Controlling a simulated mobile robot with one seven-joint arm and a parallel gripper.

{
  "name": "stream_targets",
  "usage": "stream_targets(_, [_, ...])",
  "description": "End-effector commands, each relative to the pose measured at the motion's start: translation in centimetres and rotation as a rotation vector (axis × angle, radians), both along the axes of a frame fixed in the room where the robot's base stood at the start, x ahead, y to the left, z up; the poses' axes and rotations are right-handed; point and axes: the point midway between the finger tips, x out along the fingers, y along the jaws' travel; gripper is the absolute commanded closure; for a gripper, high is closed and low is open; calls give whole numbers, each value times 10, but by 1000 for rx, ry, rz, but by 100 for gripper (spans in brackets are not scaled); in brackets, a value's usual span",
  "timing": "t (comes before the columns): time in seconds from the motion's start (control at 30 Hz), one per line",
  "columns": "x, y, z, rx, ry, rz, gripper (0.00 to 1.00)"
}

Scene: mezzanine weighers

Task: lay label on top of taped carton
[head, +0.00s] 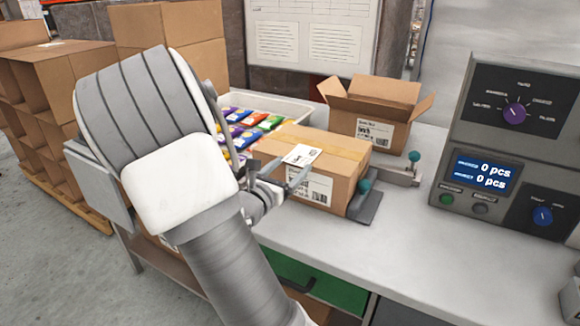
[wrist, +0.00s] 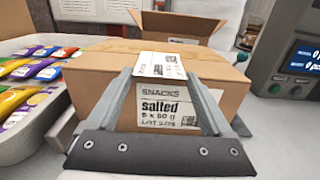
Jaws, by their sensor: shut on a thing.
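The taped carton (head: 340,161) stands closed on the bench in the head view, with a strip of tape along its top and a printed panel on its front. It also fills the middle of the wrist view (wrist: 88,88). The label (head: 301,155) is a small white printed piece at the carton's top front edge. In the wrist view the label (wrist: 161,65) lies flat between the fingertips, over the top edge. My gripper (wrist: 168,95) is shut on the label, with its fingers in front of the carton. I cannot tell whether the label touches the carton top.
A white tray (head: 285,103) of colourful snack packets stands left of the carton. An open carton (head: 370,118) stands behind it. A stop with teal knobs (head: 365,186) is at its right. A control panel (head: 510,135) stands at the right. The front bench surface (head: 350,245) is clear.

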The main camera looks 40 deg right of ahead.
Motion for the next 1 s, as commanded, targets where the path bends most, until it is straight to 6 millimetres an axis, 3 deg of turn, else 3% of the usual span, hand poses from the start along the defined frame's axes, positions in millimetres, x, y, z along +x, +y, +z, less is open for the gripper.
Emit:
stream_targets(0.37, [0,0,0,0,0,0,66])
stream_targets(0.4, [0,0,0,0,0,0,8])
stream_targets(0.47, [0,0,0,0,0,0,0])
stream_targets(0.77, [-1,4,1,1,0,1,0])
stream_targets(1.0, [-15,41,2,1,2,5,0])
